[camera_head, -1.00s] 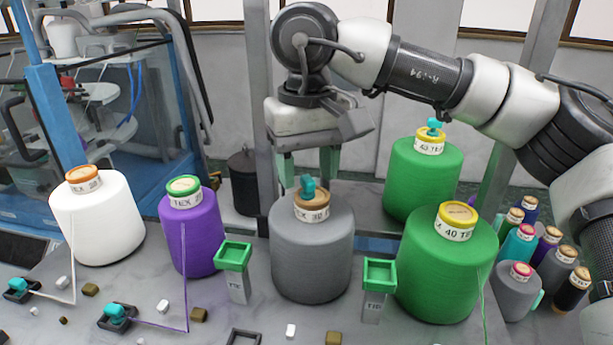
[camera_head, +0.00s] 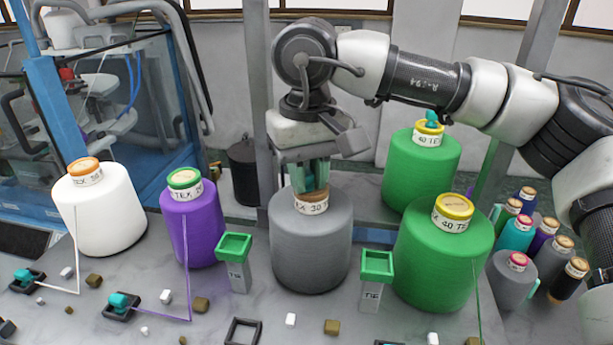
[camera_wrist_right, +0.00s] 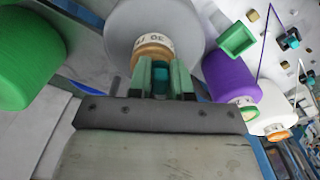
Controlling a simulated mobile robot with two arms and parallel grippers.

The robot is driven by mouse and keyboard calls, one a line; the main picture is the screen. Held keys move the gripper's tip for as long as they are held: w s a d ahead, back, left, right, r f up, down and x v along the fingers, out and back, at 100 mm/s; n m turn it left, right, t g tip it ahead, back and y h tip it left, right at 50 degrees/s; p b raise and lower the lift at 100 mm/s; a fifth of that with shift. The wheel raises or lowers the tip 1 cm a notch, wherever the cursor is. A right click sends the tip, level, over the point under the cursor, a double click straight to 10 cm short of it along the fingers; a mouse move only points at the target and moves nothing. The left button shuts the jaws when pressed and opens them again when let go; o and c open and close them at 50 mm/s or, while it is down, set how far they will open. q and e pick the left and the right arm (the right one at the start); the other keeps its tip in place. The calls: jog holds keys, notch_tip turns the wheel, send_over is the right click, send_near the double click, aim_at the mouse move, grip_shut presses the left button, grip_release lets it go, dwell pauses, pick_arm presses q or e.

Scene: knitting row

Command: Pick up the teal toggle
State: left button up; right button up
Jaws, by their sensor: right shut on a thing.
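A teal toggle (camera_wrist_right: 160,88) sits at the top of the grey cone (camera_head: 310,245), between the fingers of my right gripper (camera_head: 312,178). The gripper points down over the cone's brown top, and its green fingers are closed on the toggle. In the head view the fingers mostly hide this toggle. The right wrist view also shows the grey cone (camera_wrist_right: 140,22) beyond the fingertips. Other teal toggles stand on the back green cone (camera_head: 432,117) and in small dark trays at the left, one of them by the purple cone (camera_head: 118,299). My left gripper is not in view.
A white cone (camera_head: 97,215) and a purple cone (camera_head: 193,230) stand to the left. Two green cones stand to the right, the front one (camera_head: 443,260) close by. Green-topped posts (camera_head: 234,247) flank the grey cone. Small spools (camera_head: 517,270) crowd the right edge.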

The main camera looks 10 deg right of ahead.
aim_at(308, 172)
jog(key=shift+r, duration=0.15)
jog(key=shift+r+b, duration=0.25)
jog(key=shift+b, duration=0.05)
notch_tip(308, 172, up, 2)
jog(key=shift+r+b, duration=0.15)
jog(key=shift+b, duration=0.45)
jog(key=s+d+r+b, duration=0.1)
jog(key=s+d+r, duration=0.5)
jog(key=d+r, duration=0.2)
jog(key=shift+s+d, duration=0.25)
jog(key=shift+d, duration=0.65)
